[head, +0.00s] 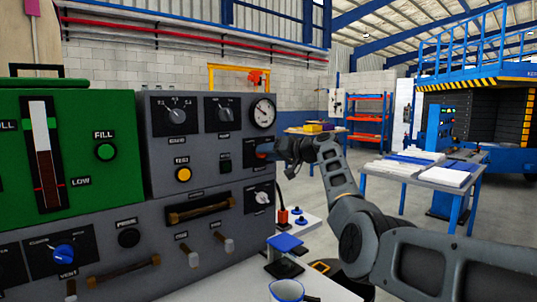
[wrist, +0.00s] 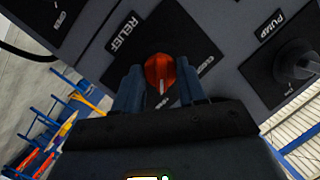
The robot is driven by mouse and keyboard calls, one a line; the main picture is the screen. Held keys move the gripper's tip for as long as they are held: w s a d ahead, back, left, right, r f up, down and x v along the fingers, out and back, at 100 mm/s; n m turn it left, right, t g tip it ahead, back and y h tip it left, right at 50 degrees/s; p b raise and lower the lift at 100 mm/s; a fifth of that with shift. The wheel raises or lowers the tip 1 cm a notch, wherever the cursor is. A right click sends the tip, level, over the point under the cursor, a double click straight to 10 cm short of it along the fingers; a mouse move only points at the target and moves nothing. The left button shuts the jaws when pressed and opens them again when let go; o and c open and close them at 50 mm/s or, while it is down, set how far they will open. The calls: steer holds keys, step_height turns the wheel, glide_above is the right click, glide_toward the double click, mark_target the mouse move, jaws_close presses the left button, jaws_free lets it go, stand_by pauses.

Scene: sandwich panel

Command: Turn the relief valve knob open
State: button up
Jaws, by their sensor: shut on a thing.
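The relief valve knob (wrist: 159,72) is orange-red, on a dark plate lettered RELIEF, in the middle of the wrist view. A pale pointer line shows on its lower part. My gripper (wrist: 160,88) has one finger on each side of the knob and is shut on it. In the head view my gripper (head: 276,150) reaches the right end of the grey panel from the right. Only a little of the knob's red (head: 262,142) shows there; my fingers hide most of it.
A pressure gauge (head: 262,111) is above. A PUMP knob (wrist: 297,62) shows right in the wrist view. A yellow button (head: 183,174) and a brown-gripped handle (head: 198,208) are to the left. A blue-topped stand (head: 285,243) is below.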

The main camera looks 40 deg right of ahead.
steer(key=o, duration=1.1)
steer(key=shift+c, duration=0.2)
steer(key=shift+s, duration=0.1)
steer(key=v, duration=0.7)
steer(key=shift+s, duration=0.3)
steer(key=shift+d+r, duration=0.1)
steer(key=shift+d, duration=0.05)
